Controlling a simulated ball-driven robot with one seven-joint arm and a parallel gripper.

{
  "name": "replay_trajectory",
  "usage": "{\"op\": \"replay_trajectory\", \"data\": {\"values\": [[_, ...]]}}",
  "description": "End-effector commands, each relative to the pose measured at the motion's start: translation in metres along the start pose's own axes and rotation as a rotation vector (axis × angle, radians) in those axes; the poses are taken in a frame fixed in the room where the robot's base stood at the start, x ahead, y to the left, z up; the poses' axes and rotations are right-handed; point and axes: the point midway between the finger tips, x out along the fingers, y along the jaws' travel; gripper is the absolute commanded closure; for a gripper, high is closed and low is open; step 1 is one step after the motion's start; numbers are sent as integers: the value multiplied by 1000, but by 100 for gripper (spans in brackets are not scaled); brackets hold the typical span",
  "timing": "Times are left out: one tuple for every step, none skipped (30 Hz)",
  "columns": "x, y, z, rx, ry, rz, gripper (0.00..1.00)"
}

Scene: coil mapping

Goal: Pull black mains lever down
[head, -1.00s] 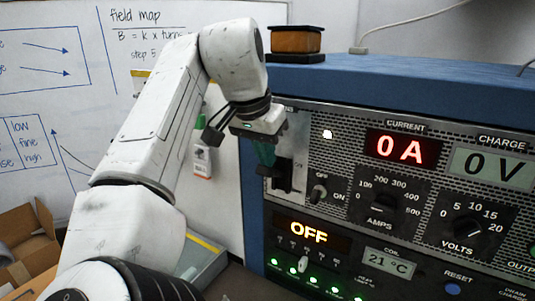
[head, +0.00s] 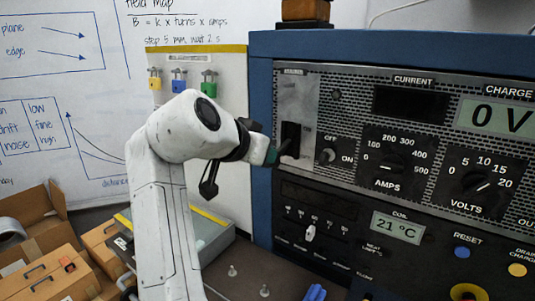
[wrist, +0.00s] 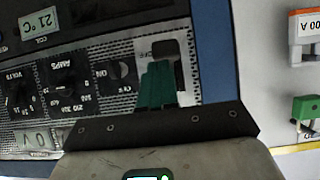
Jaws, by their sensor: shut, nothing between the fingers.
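The black mains lever (head: 291,138) is on a pale metal plate at the upper left of the blue cabinet's front panel. Its handle looks low on the plate, though my fingers partly cover it. My gripper (head: 273,156) reaches in from the left, with its green fingers at the lever's lower left. In the wrist view my gripper (wrist: 157,68) is shut and empty, its fingers in front of the plate close to the lever's dark slot (wrist: 170,52). Contact with the lever cannot be told.
The current display (head: 411,103) is dark, and so is the panel strip below. The charge display (head: 494,116) reads 0 V. Padlocks (head: 179,80) hang on a board to the left. Cardboard boxes (head: 48,276) stand at lower left.

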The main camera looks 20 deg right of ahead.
Motion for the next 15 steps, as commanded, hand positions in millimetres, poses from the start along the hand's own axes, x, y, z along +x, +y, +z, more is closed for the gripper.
{"op": "replay_trajectory", "data": {"values": [[9,1,14,-4,44,4,100],[10,1,16,-4,71,3,100],[12,1,20,-3,103,3,100],[13,1,22,-3,128,2,100],[15,1,24,-3,153,3,100],[17,1,27,-1,183,3,100],[18,1,29,-2,204,3,100],[20,1,31,-3,225,2,100],[22,1,33,-2,250,3,100],[22,1,34,-1,269,3,100],[24,1,35,-1,287,2,100],[25,0,37,-2,308,2,100],[26,1,38,-1,322,3,100],[27,1,38,-1,335,2,100],[28,0,39,0,352,1,100]]}}
